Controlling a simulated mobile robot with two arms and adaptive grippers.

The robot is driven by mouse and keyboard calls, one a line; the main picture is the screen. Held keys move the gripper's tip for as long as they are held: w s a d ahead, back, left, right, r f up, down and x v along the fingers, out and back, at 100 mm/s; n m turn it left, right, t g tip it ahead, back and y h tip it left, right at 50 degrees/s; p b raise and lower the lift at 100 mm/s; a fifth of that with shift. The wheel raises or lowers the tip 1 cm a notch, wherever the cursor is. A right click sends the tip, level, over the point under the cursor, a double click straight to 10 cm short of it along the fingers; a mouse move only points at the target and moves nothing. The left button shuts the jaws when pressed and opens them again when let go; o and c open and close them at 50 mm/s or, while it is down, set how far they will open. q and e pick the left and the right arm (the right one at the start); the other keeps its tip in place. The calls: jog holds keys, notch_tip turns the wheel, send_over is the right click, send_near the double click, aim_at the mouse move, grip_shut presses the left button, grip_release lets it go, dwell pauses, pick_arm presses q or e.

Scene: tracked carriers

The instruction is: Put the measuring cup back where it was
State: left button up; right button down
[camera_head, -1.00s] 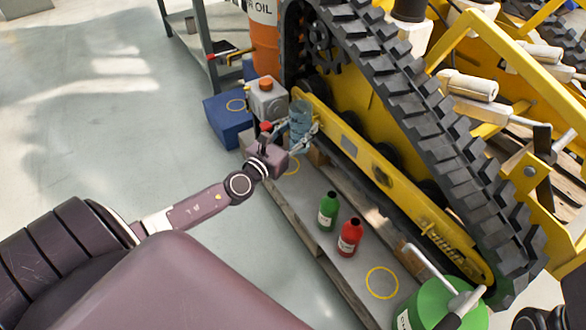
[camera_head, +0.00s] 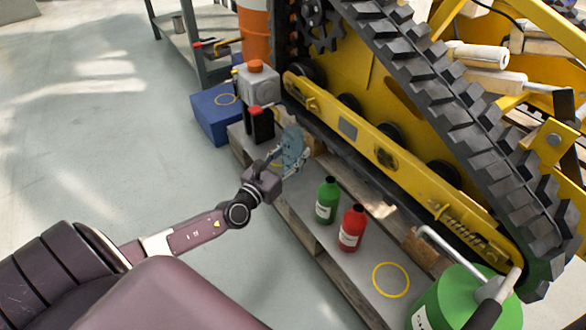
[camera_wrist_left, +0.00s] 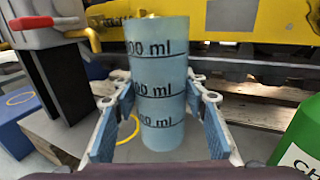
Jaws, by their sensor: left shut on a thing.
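The measuring cup (camera_head: 293,148) is a translucent blue cylinder with dark ml marks. My left gripper (camera_head: 290,160) is shut on it, with the fingers on both its sides. In the left wrist view the cup (camera_wrist_left: 158,85) stands upright between the fingertips of the gripper (camera_wrist_left: 158,100). A yellow ring mark (camera_wrist_left: 128,130) shows on the surface behind and left of the cup's lower part, partly hidden by the finger. Another yellow ring (camera_head: 391,280) lies bare near the right end of the pallet board, and a third (camera_head: 226,99) lies on the blue box. My right gripper is not clearly seen.
A green bottle (camera_head: 327,201) and a red bottle (camera_head: 350,229) stand on the grey pallet board (camera_head: 310,232). The blue box (camera_head: 212,116) is left; the yellow tracked machine (camera_head: 400,165) borders the right.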

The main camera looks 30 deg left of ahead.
aim_at(288, 168)
pick_arm(q)
jog(key=shift+f+b, duration=1.5)
jog(key=shift+f, duration=0.6)
jog(key=shift+f, duration=0.2)
jog(key=o, duration=1.3)
jog(key=shift+r, duration=0.1)
